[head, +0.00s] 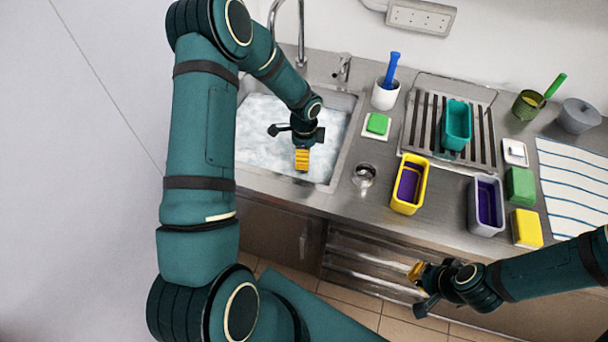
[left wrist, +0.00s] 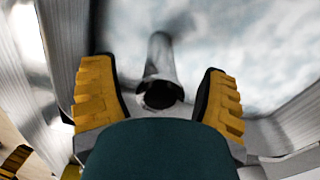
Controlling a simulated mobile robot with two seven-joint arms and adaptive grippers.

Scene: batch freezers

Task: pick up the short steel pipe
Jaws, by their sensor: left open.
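A short steel pipe (left wrist: 160,75), grey with a dark open end, shows in the left wrist view between my two yellow-padded fingers. It lies over the pale, frothy-looking sink bottom. My left gripper (left wrist: 160,100) is open, with a gap on each side of the pipe. In the head view, my left gripper (head: 302,160) is over the front part of the sink, and I cannot make out the pipe there. My right gripper (head: 416,272) is in front of the counter, away from the sink. Its jaw opening is unclear.
The sink (head: 343,135) has raised steel walls close around my left gripper. To its right stand a small shiny vessel (head: 365,176), a yellow tub (head: 424,172), a grey tub (head: 473,208) and a white cup (head: 384,97). A teal tub (head: 457,122) sits on a slatted rack.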

